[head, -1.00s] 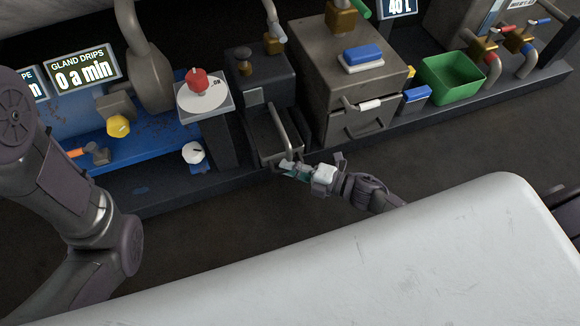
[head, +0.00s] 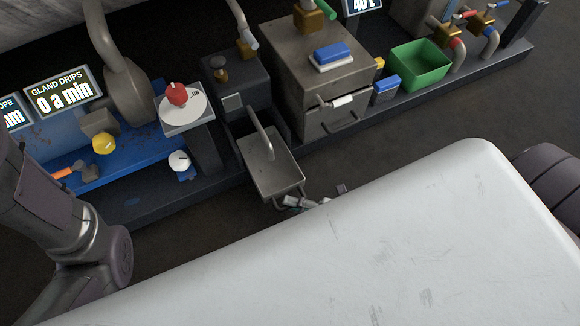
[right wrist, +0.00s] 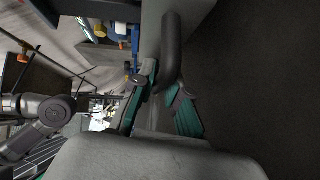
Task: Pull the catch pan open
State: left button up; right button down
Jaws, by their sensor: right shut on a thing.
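The catch pan (head: 274,176) is a grey, shallow, open tray. It is slid out from under the dark housing, past the front edge of the plinth. Its bar handle at the front (head: 284,198) also shows in the right wrist view (right wrist: 172,50). My right gripper (head: 290,203) is shut on this handle, partly hidden behind my white body. Its teal-lined fingers show on both sides of the handle in the right wrist view (right wrist: 160,97). The left arm comes in at the left, but its gripper is out of view.
A curved grey pipe (head: 263,133) hangs down over the pan. A grey cabinet (head: 318,75) with a white-gripped handle stands to the right of the pan, and a green bin (head: 420,66) is farther right. A stand with a red knob (head: 177,93) is to the left. Dark floor is clear in front.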

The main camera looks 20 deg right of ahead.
jog(key=c, duration=1.2)
grip_release()
jog(key=shift+o, duration=0.2)
jog(key=v, duration=1.2)
